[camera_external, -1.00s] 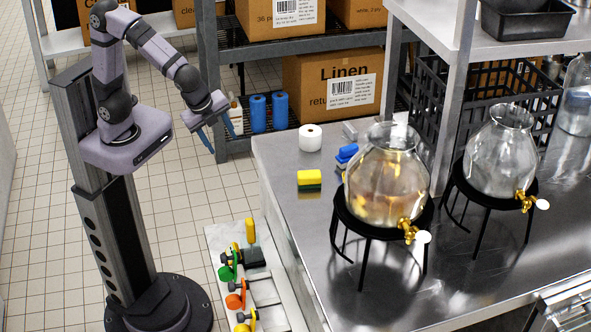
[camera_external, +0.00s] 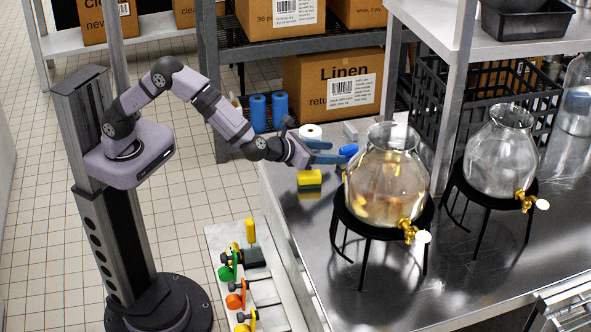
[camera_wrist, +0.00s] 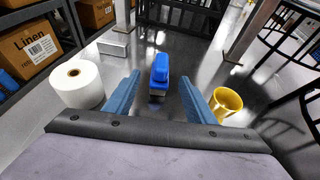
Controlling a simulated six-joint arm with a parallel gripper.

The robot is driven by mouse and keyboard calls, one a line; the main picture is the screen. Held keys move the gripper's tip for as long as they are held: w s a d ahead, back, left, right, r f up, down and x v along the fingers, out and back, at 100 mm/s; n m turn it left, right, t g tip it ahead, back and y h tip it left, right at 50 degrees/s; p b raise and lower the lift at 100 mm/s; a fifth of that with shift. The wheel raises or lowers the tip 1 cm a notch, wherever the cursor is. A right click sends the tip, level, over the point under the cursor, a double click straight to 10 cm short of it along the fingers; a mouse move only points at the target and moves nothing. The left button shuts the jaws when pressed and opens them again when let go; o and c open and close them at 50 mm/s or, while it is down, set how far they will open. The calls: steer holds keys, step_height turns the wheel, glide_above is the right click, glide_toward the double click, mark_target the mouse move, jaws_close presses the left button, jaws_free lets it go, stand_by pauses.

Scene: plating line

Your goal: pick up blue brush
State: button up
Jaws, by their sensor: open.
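The blue brush (camera_wrist: 160,72) lies on the steel counter in the wrist view, ahead of my gripper and in line with the gap between its fingers. Its bristle side faces down and part of it is apart from both fingers. In the external view the blue brush (camera_external: 348,151) shows just beyond the fingertips, partly behind the glass dispenser. My gripper (camera_wrist: 160,92) has its two blue fingers spread with nothing between them. It reaches over the counter's left part in the external view (camera_external: 334,152).
A white paper roll (camera_wrist: 76,84) stands left of my gripper and a yellow cup (camera_wrist: 226,102) right of it. A grey block (camera_wrist: 113,44) lies farther back. Bare counter (camera_external: 300,235) lies in front.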

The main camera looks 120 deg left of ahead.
mark_target(340, 152)
steer(key=shift+p+x, duration=0.7)
steer(key=shift+x, duration=0.85)
steer(key=shift+p+x, duration=0.75)
steer(key=shift+x, duration=1.35)
steer(key=c, duration=1.2)
